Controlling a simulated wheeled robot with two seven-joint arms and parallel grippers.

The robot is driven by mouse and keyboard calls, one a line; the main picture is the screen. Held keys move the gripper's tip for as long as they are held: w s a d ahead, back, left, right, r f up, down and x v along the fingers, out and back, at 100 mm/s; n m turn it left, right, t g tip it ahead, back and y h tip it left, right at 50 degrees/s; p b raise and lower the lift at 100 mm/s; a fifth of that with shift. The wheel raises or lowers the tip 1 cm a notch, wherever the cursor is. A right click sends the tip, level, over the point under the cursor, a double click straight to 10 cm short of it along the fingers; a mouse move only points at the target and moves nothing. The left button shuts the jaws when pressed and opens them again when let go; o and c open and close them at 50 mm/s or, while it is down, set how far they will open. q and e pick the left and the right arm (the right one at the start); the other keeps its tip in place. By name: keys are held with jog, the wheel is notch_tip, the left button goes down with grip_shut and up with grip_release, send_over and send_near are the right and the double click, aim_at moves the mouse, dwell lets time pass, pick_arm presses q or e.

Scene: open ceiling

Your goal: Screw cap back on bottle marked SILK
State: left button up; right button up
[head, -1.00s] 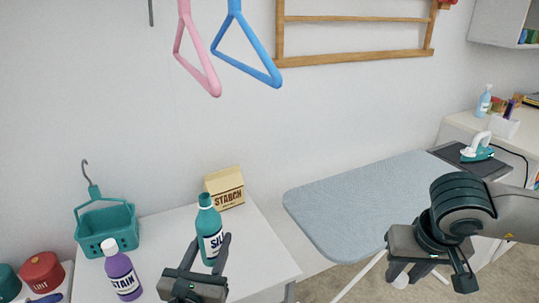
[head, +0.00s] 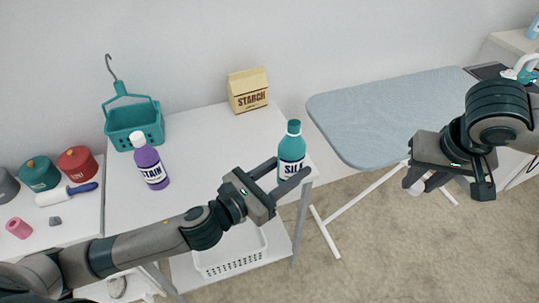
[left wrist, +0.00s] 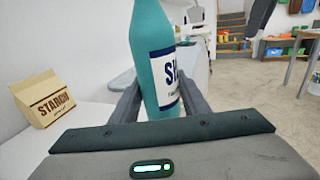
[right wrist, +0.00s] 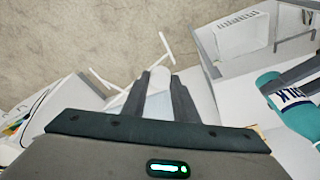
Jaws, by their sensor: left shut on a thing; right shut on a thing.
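The teal bottle marked SILK (head: 291,150) is upright at the table's right end, its teal top bare of any white cap. My left gripper (head: 283,178) is shut around its lower body; the bottle also fills the middle of the left wrist view (left wrist: 152,60), its top cut off. My right gripper (head: 427,190) is shut on a small white cap (head: 414,187), to the right of the bottle and apart from it. The cap shows between the fingers in the right wrist view (right wrist: 158,82), where the bottle (right wrist: 298,118) lies at the right edge.
A purple STAIN bottle (head: 150,165), a teal basket (head: 134,122) and a STARCH box (head: 248,91) stand on the white table (head: 205,135). A white crate (head: 232,255) is below. An ironing board (head: 385,110) stands behind my right gripper. The air between the grippers is clear.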

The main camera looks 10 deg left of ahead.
dwell(0.3)
jog(key=shift+w+a+r+n, duration=0.25)
jog(key=shift+a+r+n, duration=0.05)
jog(key=shift+a, duration=0.15)
jog(key=w+a+r+n+y, duration=0.1)
jog(key=w+a+r+n, duration=0.15)
jog(key=a, duration=0.25)
jog(key=w+a+r+n, duration=0.1)
jog(key=a+r+n, duration=0.25)
jog(key=a, duration=0.25)
jog(key=n+g+y, duration=0.2)
jog(key=n, duration=0.6)
send_near(297, 123)
jog(key=shift+w+a+f, duration=0.2)
jog(key=shift+a+f, duration=0.1)
jog(key=shift+a, duration=0.3)
jog(key=shift+f, duration=2)
